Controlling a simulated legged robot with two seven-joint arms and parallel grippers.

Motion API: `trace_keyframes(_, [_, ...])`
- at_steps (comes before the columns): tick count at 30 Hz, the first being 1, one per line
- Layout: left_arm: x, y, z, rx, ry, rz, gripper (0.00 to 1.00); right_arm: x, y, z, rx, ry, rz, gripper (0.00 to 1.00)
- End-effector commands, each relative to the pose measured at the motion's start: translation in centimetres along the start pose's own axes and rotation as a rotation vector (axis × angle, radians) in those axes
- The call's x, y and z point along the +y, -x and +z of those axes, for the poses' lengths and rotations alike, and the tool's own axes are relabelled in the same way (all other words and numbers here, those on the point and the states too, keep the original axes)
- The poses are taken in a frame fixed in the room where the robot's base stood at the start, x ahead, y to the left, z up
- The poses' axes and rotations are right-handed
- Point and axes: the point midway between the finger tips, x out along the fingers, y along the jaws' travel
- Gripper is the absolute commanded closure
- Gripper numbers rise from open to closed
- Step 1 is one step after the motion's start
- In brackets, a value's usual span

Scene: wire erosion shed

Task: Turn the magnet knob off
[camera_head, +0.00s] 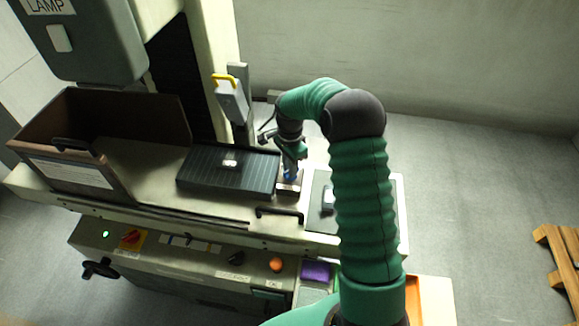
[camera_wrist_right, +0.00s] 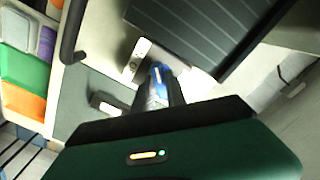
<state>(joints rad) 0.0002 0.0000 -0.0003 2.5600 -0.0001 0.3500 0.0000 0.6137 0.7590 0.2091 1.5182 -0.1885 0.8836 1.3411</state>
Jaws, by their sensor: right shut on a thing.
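My right gripper (camera_head: 290,170) is at the right end of the dark ribbed magnet plate (camera_head: 215,172), pointing down. It is shut on a small blue piece that looks like the magnet knob (camera_wrist_right: 158,71). In the wrist view the blue piece sits between the two dark fingers, largely covered by them. Just beside it is a small pale metal block (camera_wrist_right: 140,52) with dark spots, at the plate's end. The knob's exact angle cannot be told. My left gripper is not in view.
A small block (camera_head: 230,160) lies on the magnet plate. A dark handle bar (camera_head: 278,211) is at the machine's front edge. A brown open guard (camera_head: 70,180) stands left. The panel below has a red switch (camera_head: 131,238) and an orange button (camera_head: 276,265).

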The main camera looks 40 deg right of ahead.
Motion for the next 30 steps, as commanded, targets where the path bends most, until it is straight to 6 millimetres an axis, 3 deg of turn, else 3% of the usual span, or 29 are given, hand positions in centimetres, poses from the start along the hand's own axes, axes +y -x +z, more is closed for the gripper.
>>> trace_keyframes(17, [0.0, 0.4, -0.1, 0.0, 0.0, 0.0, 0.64, -0.1, 0.1, -0.1, 0.001, 0.059, -0.002, 1.0])
trace_keyframes(30, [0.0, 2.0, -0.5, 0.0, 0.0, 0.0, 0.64, -0.2, 0.2, -0.2, 0.004, 0.398, -0.003, 1.0])
